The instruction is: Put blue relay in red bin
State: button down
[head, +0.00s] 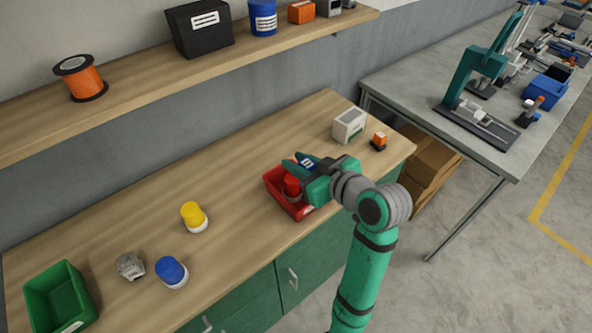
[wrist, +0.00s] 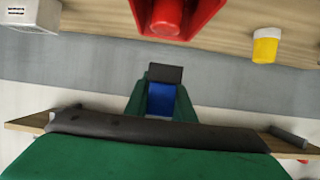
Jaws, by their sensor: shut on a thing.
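My gripper (head: 299,164) is shut on the blue relay (head: 308,162) and holds it above the red bin. In the wrist view the relay (wrist: 161,99) shows as a blue body with a dark end, between the green fingers. The red bin (head: 301,212) stands on the wooden workbench, below and slightly left of my gripper; part of it is hidden by my arm. A red, round-topped thing (head: 291,186) is inside the bin. The bin (wrist: 205,12) also shows at the top of the wrist view, with the red thing (wrist: 167,16) in it.
A white box (head: 349,125) and an orange-and-black block (head: 379,141) stand right of the bin. To the left are a yellow-topped jar (head: 193,215), a blue-topped jar (head: 171,271), a grey part (head: 130,265) and a green bin (head: 85,315). A shelf (head: 150,91) runs above the bench.

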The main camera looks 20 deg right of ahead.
aim_at(294, 181)
jog(key=shift+w+a+f, duration=0.4)
jog(key=shift+w+f, duration=0.25)
jog(key=shift+f, duration=0.05)
jog(key=shift+w+d+f, duration=0.1)
jog(key=shift+w+f, duration=0.05)
jog(key=shift+f, duration=1.6)
jog(key=shift+w+f, duration=0.1)
jog(key=shift+f, duration=0.45)
jog(key=c, duration=1.5)
grip_release()
jog(key=shift+r, duration=0.45)
jog(key=v, duration=1.2)
jog(key=shift+r, duration=0.15)
